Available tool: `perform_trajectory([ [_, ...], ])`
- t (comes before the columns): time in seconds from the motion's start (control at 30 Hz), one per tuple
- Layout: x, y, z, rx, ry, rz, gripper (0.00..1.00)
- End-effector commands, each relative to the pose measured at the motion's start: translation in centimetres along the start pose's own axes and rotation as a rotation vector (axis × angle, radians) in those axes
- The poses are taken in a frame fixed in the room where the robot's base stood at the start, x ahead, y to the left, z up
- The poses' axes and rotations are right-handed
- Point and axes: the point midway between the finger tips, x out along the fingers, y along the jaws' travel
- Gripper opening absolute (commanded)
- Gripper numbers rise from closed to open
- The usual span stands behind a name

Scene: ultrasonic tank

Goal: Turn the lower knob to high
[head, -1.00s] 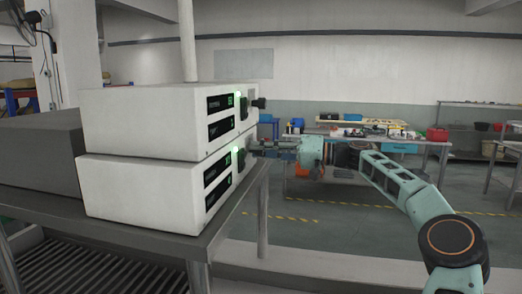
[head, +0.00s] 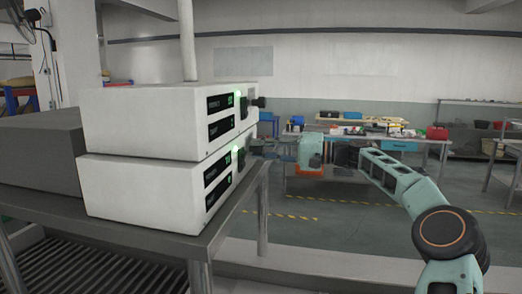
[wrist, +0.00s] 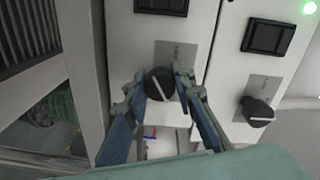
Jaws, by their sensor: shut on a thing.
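Two white control boxes are stacked on a metal table. The lower box (head: 140,192) carries the lower knob, a round black knob (wrist: 160,88) with a pale line across its face, tilted in the wrist view. My gripper (wrist: 160,79) is shut on this knob, one finger on each side. In the head view my gripper (head: 268,150) reaches the lower box's front from the right, and the lower knob is mostly hidden there. The lower box's green display (head: 227,162) is lit, but its digits are too small to read surely.
The upper box (head: 140,120) has its own black knob (head: 259,102), also in the wrist view (wrist: 258,112), close beside my gripper. The table edge (head: 235,208) runs below the boxes. A grey block (head: 40,150) stands at left.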

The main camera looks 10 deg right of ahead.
Motion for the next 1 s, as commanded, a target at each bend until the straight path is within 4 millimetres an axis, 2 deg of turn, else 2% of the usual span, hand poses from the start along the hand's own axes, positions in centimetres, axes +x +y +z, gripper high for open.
perform_trajectory([
  [0.17, 0.0, 0.0, 0.0, 0.001, 0.0, -0.001, 0.0],
  [0.2, 0.0, 0.0, 0.0, 0.001, 0.0, -0.001, 0.26],
  [0.37, 0.0, 0.0, 0.0, 0.0, 0.0, 0.0, 0.42],
  [0.63, -0.1, 0.0, 0.0, 0.0, 0.0, 0.0, 0.42],
  [0.73, -0.7, 0.0, 0.0, 0.0, 0.001, 0.0, 0.42],
  [0.87, -2.8, 0.0, -0.1, -0.001, 0.003, 0.002, 0.42],
  [1.0, -5.9, 0.0, -0.1, -0.001, 0.004, 0.002, 0.42],
])
